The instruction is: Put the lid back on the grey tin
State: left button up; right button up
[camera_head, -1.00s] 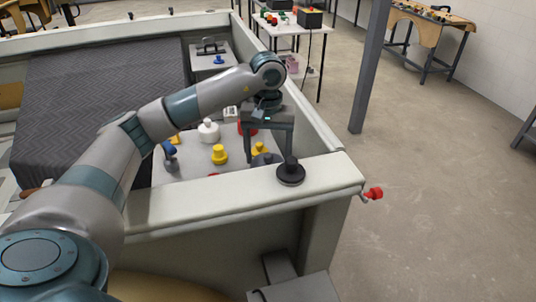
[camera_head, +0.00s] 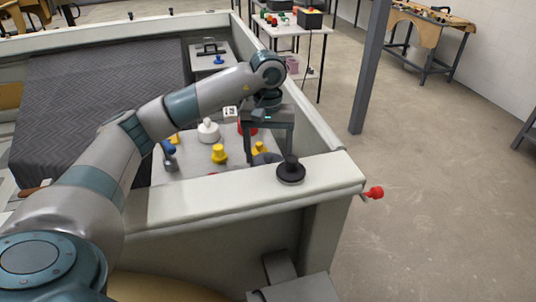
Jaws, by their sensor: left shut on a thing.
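My left gripper (camera_head: 268,157) reaches down inside the walled enclosure, near its right front corner. It is shut on a dark grey rounded piece (camera_head: 265,158), partly hidden by the fingers and the front wall. I cannot tell whether this piece is the grey tin or its lid. My right gripper is not in view.
Yellow (camera_head: 219,154), white (camera_head: 208,131) and blue-grey (camera_head: 169,157) knobbed pieces stand on the light surface left of the gripper. The white front wall (camera_head: 230,192) lies close to the gripper. A red knob (camera_head: 375,193) sticks out at the outer corner. Open floor lies right.

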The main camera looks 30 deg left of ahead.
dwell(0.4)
pick_arm(q)
jog(key=o, duration=1.3)
jog(key=shift+r+p, duration=1.35)
jog(key=shift+r, duration=2.15)
grip_shut()
jog(key=shift+f+b, duration=1.25)
jog(key=shift+f, duration=0.2)
